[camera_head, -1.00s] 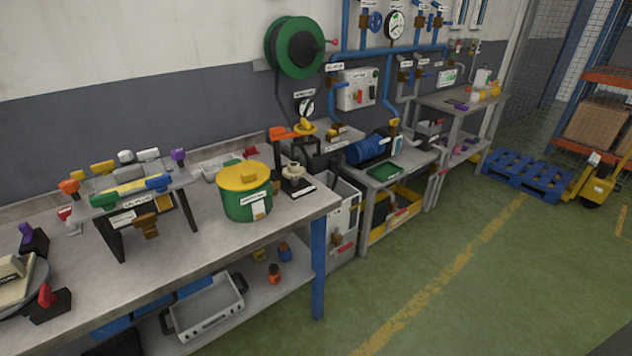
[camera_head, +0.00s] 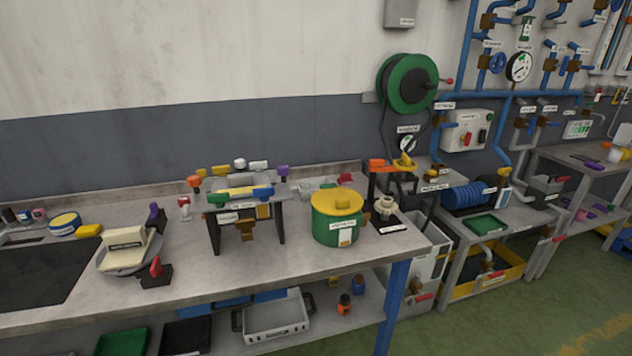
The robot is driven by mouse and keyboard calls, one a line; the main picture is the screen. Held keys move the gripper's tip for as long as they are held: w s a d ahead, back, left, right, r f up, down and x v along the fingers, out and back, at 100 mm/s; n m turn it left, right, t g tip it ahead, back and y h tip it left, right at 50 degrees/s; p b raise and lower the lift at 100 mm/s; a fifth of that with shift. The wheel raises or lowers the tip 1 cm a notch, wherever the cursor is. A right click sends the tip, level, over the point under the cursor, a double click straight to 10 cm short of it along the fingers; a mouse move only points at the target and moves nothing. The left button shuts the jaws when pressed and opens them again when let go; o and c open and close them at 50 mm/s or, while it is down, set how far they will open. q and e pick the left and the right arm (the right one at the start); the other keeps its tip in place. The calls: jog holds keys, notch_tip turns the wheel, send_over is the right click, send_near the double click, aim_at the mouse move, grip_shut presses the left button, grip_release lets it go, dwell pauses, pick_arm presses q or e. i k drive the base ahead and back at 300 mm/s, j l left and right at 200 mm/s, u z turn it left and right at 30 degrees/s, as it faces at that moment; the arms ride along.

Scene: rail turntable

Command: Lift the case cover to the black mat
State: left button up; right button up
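A cream block-shaped piece with a label (camera_head: 126,250), which looks like the case cover, sits on a round grey turntable (camera_head: 112,267) on the bench at the left. A purple-handled clamp and a red-handled clamp (camera_head: 156,272) stand at the turntable's right side. The black mat (camera_head: 38,276) lies flat on the bench at the far left, left of the turntable, and is partly cut off by the picture edge. Its visible surface is bare. Neither of my grippers shows in the head view.
A small rack with coloured handles (camera_head: 240,205) and a green pot with a yellow lid (camera_head: 338,218) stand on the bench (camera_head: 290,262) right of the turntable.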

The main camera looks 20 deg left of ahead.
aim_at(240, 186)
jog(key=j+z, duration=0.3)
jog(key=j, duration=0.35)
jog(key=j+z, duration=0.3)
jog(key=j, duration=0.4)
